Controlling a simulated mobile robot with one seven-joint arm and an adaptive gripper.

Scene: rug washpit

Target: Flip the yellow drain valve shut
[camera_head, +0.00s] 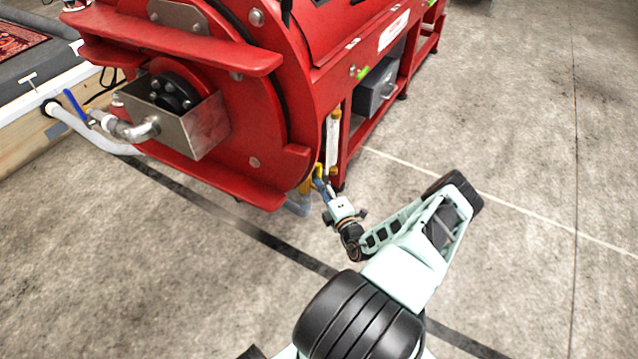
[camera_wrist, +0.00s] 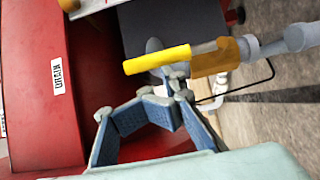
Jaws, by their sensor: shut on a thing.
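The yellow drain valve shows in the wrist view, with its bright yellow lever (camera_wrist: 157,60) and darker yellow body (camera_wrist: 210,62). The lever points left, roughly in line with the grey pipe leaving the body on the right. My gripper (camera_wrist: 176,88) has its blue-padded fingers drawn together at the lever, near its body end. The exact contact is partly hidden by the fingertips. In the head view my gripper (camera_head: 322,186) is at the valve (camera_head: 318,170), low by the red machine's near corner; the valve is small there and partly covered.
The red machine (camera_head: 225,120) stands right beside the valve. A white "DRAIN" label (camera_wrist: 58,75) is on its red panel. A grey pipe (camera_wrist: 285,42) and a thin black cable (camera_wrist: 245,92) run close by. The concrete floor (camera_head: 530,130) to the right is open.

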